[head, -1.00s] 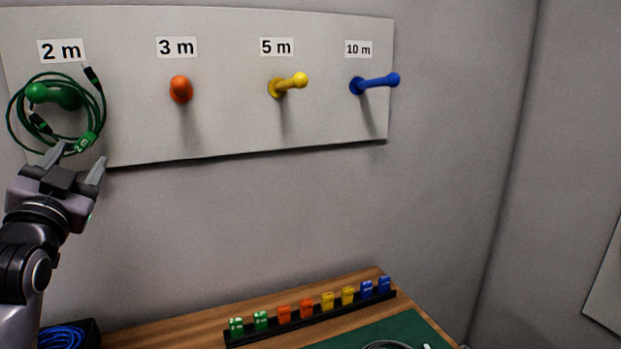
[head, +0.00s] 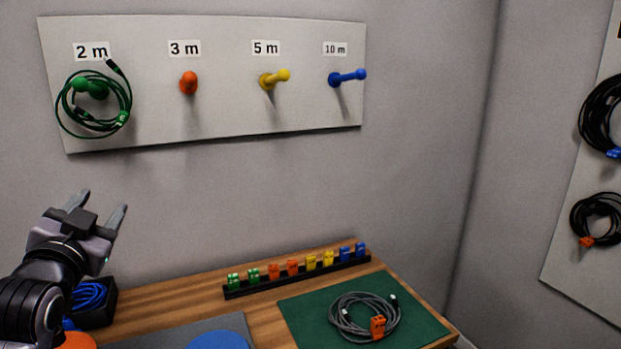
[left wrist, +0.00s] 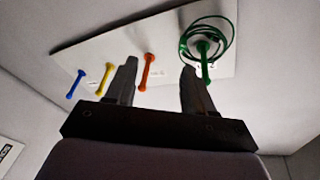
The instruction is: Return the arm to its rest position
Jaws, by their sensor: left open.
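My left gripper (head: 97,207) is open and empty in the head view, below the peg board and apart from it. Its two fingers also show in the left wrist view (left wrist: 160,85), with nothing between them. A green cable coil (head: 123,101) with a green tag hangs around the green peg under the "2 m" label. The coil and peg also show in the left wrist view (left wrist: 228,40), beyond the right-hand finger. My right gripper is not in view.
The orange (head: 188,82), yellow (head: 273,79) and blue (head: 347,77) pegs are bare. Below are a wooden table, a clip rack (head: 298,277), a grey cable coil with an orange tag (head: 378,327) on a green mat (head: 300,312), and a black bin (head: 97,317) with blue cable. Black coils hang at right.

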